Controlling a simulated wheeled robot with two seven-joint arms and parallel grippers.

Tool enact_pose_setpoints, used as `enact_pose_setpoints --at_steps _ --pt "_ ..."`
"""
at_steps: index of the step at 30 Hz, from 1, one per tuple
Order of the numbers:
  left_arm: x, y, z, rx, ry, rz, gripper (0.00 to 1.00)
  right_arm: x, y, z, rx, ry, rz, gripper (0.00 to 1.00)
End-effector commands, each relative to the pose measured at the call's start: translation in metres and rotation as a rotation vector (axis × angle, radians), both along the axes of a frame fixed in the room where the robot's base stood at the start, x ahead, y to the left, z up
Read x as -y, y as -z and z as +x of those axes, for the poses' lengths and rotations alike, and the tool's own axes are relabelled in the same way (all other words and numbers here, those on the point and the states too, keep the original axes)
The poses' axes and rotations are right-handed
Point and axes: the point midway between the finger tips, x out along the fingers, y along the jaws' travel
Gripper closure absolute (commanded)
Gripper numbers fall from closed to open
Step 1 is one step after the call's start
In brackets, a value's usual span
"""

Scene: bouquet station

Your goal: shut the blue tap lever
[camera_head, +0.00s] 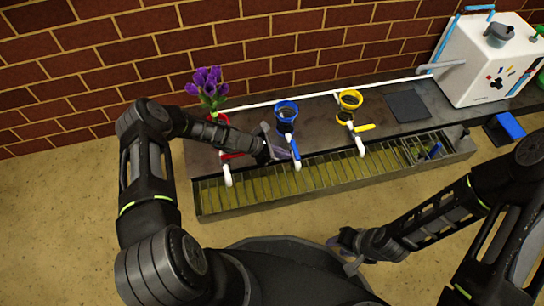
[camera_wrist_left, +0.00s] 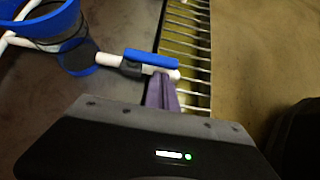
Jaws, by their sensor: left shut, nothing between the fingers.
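The blue tap lever (camera_head: 295,149) sits on the white spout under the blue cup (camera_head: 287,109). In the left wrist view the blue lever (camera_wrist_left: 151,58) lies roughly along the white pipe (camera_wrist_left: 110,61). My left gripper (camera_head: 281,152) is beside the lever. In the left wrist view its purple fingers (camera_wrist_left: 162,90) are shut with nothing between them, their tips close to the lever's end; I cannot tell whether they touch it. My right gripper (camera_head: 346,250) hangs in front of the bench, away from the taps; its finger gap is unclear.
A red tap (camera_head: 231,155) with purple flowers (camera_head: 207,84) stands left of the blue one, and a yellow cup (camera_head: 350,99) with a yellow lever (camera_head: 364,127) stands right. A slatted trough (camera_head: 300,183) runs along the front. A white machine (camera_head: 480,62) stands far right.

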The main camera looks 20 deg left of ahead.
Motion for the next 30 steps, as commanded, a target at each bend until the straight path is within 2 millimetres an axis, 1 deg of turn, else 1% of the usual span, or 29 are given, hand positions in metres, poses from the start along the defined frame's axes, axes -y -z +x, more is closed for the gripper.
enact_pose_setpoints --at_steps 3,6,30 --pt "0.0075 0.0008 0.0046 0.0 0.0 0.0 1.0 -0.0002 0.0042 0.0007 0.002 0.001 0.0 0.64" --pt "0.0095 0.0 0.006 0.0 -0.001 0.0 1.0 -0.0002 0.0044 0.001 0.003 0.001 -0.001 0.64" --pt "0.0122 -0.0001 0.0058 -0.002 0.003 0.0 1.0 -0.0002 0.0045 0.0011 0.003 0.001 -0.001 0.64"
